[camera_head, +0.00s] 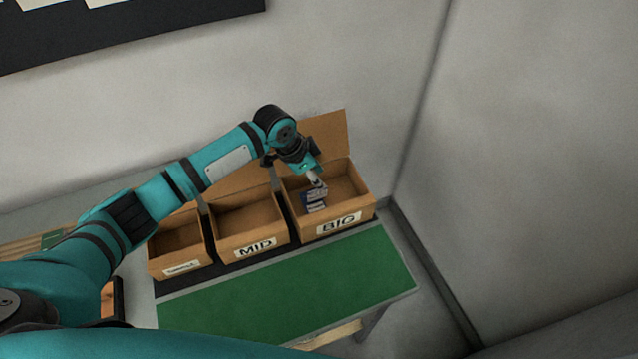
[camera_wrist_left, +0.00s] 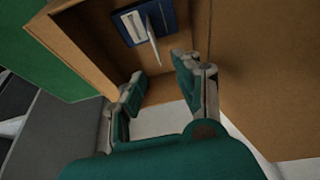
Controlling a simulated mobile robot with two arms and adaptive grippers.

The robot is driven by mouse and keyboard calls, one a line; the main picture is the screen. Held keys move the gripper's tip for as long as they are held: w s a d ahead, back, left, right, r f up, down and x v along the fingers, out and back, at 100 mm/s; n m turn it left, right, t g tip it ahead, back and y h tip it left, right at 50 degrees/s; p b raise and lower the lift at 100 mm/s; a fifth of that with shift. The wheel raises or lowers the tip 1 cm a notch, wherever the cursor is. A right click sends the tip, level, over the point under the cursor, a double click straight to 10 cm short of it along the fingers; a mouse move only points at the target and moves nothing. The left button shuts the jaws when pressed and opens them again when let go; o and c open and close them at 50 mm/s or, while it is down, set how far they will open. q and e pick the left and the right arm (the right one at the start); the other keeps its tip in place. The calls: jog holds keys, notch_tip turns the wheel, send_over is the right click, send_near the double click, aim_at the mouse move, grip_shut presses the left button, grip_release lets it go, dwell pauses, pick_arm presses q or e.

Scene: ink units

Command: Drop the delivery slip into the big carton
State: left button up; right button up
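The big carton (camera_head: 338,222), labelled BIG, stands open at the right end of the row of cartons. My left gripper (camera_head: 314,180) is over its opening, pointing down. In the left wrist view, my left gripper (camera_wrist_left: 160,70) has its two fingers spread apart with a gap between them. A thin pale piece, seemingly the delivery slip (camera_wrist_left: 153,42), shows nearly edge-on beyond the fingertips, inside the carton's walls (camera_wrist_left: 85,50), touching neither finger. A blue item with a white patch (camera_wrist_left: 163,14) is behind it; it also shows in the head view (camera_head: 312,203). My right gripper is out of view.
The MID carton (camera_head: 249,236) and a smaller carton (camera_head: 180,255) stand left of the big one. A green mat (camera_head: 290,290) lies clear in front of them. Walls close in behind and at the right. The big carton's raised flap (camera_head: 328,137) stands behind its opening.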

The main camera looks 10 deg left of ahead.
pick_arm(q)
jog(key=v, duration=1.2)
